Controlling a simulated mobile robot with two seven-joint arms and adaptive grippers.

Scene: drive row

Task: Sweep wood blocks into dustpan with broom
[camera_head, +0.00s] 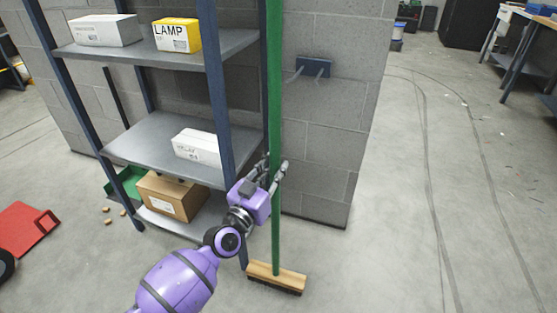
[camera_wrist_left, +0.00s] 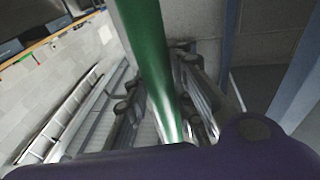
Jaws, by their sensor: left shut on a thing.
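The broom has a long green handle (camera_head: 276,110) and a wooden head with dark bristles (camera_head: 276,277). It stands upright with its head on the floor beside the shelf's front right post. My left gripper (camera_head: 276,174) is shut on the handle; the left wrist view shows the green handle (camera_wrist_left: 145,60) between its fingers. Several small wood blocks (camera_head: 107,221) lie on the floor left of the shelf. A red dustpan (camera_head: 22,229) lies on the floor at the far left. My right gripper is not in view.
A metal shelf (camera_head: 160,137) holds white boxes, a yellow lamp box (camera_head: 177,36) and a cardboard box (camera_head: 170,196). A green bin (camera_head: 121,183) sits behind the blocks. A wall hook plate (camera_head: 313,67) is right of the handle.

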